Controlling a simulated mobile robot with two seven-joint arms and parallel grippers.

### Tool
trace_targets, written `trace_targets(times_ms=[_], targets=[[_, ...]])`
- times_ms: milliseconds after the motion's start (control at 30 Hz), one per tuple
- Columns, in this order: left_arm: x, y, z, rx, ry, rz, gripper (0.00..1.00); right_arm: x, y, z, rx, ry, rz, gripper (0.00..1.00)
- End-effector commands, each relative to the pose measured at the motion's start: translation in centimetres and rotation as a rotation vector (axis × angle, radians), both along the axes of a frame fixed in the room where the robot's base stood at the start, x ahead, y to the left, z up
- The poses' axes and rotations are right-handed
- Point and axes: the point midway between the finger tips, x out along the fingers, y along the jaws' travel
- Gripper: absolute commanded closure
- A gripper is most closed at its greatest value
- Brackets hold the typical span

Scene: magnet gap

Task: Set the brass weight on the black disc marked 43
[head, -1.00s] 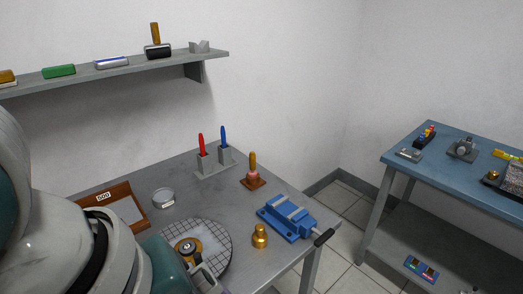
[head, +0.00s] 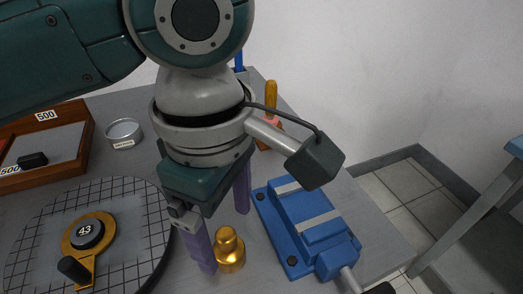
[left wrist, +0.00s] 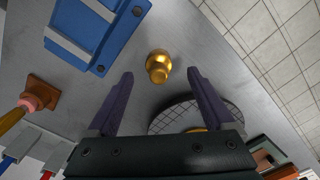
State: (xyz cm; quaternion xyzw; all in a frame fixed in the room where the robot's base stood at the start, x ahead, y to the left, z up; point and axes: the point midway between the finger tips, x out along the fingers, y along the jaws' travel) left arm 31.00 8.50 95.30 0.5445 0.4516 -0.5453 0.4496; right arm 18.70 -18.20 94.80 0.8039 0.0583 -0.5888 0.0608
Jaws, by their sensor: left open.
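The brass weight (head: 229,252) stands upright on the grey table, between the round plate and the blue vise. It also shows in the left wrist view (left wrist: 158,66), beyond and between my fingertips. My left gripper (head: 225,235) is open and empty, pointing down beside the weight, with its purple fingers not touching it as far as I can see. The black disc marked 43 (head: 87,233) sits in a brass ring holder with a black knob, on the gridded round plate (head: 130,200) at left. My right gripper is not in view.
A blue vise (head: 305,225) stands right of the weight, close to my fingers. A wooden tray (head: 85,135) labelled 500 and a round tin (head: 124,133) lie at the back left. A wooden-handled tool (head: 270,97) stands behind my wrist. The table's right edge is near the vise.

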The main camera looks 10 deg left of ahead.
Motion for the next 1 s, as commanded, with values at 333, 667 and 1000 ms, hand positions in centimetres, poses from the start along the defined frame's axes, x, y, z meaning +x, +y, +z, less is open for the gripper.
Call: trace_targets(times_ms=[333, 667, 1000], targets=[[0.1, 0.5, -4.8, 0.002, -0.001, -0.002, 0.14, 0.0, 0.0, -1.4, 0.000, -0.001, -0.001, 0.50], [0.1, 0.5, -5.6, -0.001, -0.003, -0.003, 0.14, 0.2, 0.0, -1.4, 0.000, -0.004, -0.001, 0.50], [0.1, 0.5, -5.6, -0.001, -0.003, -0.003, 0.49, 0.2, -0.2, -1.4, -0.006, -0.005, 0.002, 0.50]])
